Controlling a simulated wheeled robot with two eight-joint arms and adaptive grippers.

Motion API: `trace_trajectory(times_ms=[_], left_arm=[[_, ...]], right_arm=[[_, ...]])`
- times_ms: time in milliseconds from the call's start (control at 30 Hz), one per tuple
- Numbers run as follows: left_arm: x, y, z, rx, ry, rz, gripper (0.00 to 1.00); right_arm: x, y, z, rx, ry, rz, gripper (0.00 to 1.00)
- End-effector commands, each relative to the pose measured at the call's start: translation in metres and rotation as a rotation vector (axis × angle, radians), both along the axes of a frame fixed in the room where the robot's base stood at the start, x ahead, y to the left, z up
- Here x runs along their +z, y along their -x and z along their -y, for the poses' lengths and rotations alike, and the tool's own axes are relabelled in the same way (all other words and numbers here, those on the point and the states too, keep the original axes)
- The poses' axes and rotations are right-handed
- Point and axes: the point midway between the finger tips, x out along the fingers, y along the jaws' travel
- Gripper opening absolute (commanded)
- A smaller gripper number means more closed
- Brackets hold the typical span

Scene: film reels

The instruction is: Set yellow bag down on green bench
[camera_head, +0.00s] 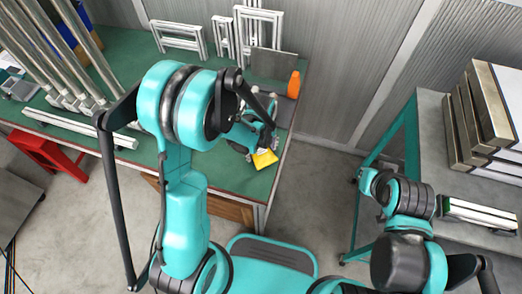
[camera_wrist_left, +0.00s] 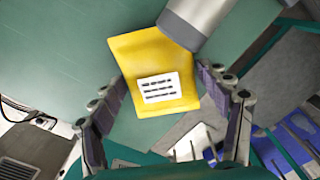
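The yellow bag (camera_head: 264,158) shows just below my left gripper (camera_head: 262,140), over the front right corner of the green bench (camera_head: 225,172). In the left wrist view, the yellow bag (camera_wrist_left: 150,60) has a white label with dark lines. It lies between the two fingers of my left gripper (camera_wrist_left: 165,90), which meet its left and right edges. The green bench top (camera_wrist_left: 60,60) shows behind it. Whether the bag's underside touches the bench cannot be told.
An orange bottle (camera_head: 294,84) stands near the bench's right edge. A grey cylinder (camera_wrist_left: 195,18) overlaps the bag's upper right in the wrist view. Metal frames (camera_head: 178,38) stand at the back, with long metal bars (camera_head: 50,60) left. A second table (camera_head: 430,130) holds stacked boxes (camera_head: 482,110).

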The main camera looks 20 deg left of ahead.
Motion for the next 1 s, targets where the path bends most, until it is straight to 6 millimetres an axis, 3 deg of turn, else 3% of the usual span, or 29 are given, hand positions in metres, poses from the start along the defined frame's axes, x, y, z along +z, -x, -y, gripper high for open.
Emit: trace_trajectory(times_ms=[367,467,800,1000], left_arm=[[0.005,0.0,0.0,0.0,0.0,0.0,0.8],[0.02,0.0,0.0,0.0,0.0,0.0,0.8],[0.095,0.0,0.0,0.0,0.0,0.0,0.8],[0.119,0.0,0.0,0.0,0.0,0.0,0.8]], right_arm=[[0.005,0.0,0.0,0.0,0.0,0.0,0.0],[0.012,0.0,0.0,0.0,0.0,0.0,0.0],[0.042,0.0,0.0,0.0,0.0,0.0,0.0],[0.049,0.0,0.0,0.0,0.0,0.0,0.0]])
